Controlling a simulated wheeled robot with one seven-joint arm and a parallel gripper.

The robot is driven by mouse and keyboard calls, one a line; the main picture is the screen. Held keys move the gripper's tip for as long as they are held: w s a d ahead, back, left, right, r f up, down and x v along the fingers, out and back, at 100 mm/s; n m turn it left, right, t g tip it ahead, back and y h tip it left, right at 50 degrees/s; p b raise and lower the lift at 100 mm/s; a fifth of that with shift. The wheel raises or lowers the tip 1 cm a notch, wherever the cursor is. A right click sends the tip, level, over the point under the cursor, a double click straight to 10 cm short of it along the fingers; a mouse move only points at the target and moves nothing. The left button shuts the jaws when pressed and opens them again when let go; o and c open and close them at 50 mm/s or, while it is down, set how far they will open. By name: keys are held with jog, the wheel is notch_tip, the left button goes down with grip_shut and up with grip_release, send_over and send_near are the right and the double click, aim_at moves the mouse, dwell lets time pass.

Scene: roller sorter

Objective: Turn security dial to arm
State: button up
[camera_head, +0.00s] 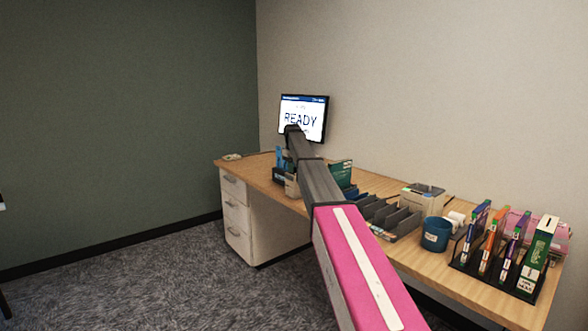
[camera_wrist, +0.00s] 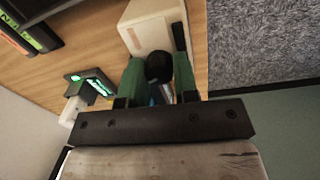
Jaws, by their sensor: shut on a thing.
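In the wrist view my gripper (camera_wrist: 160,74) has its two green fingers on either side of a black, round-ended knob (camera_wrist: 159,66) and is shut on it. The knob looks like the security dial, but no markings on it are readable. A cream box (camera_wrist: 148,18) is right beside the fingertips. In the head view my arm reaches over the desk towards the wall screen, and the gripper itself cannot be made out.
The wall screen (camera_head: 302,118) reads "READY". A small device with green lights (camera_wrist: 92,83) is near the fingers. The desk (camera_head: 470,288) also holds dark dividers (camera_head: 392,217), a blue cup (camera_head: 436,234) and a rack of binders (camera_head: 505,255). Carpet is open at left.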

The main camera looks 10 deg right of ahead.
jog(key=shift+w+m, duration=0.1)
jog(key=shift+m, duration=1.8)
jog(key=o, duration=0.9)
jog(key=shift+o, duration=0.2)
jog(key=shift+r, duration=0.1)
notch_tip(320, 180, up, 11)
jog(key=shift+a, duration=0.25)
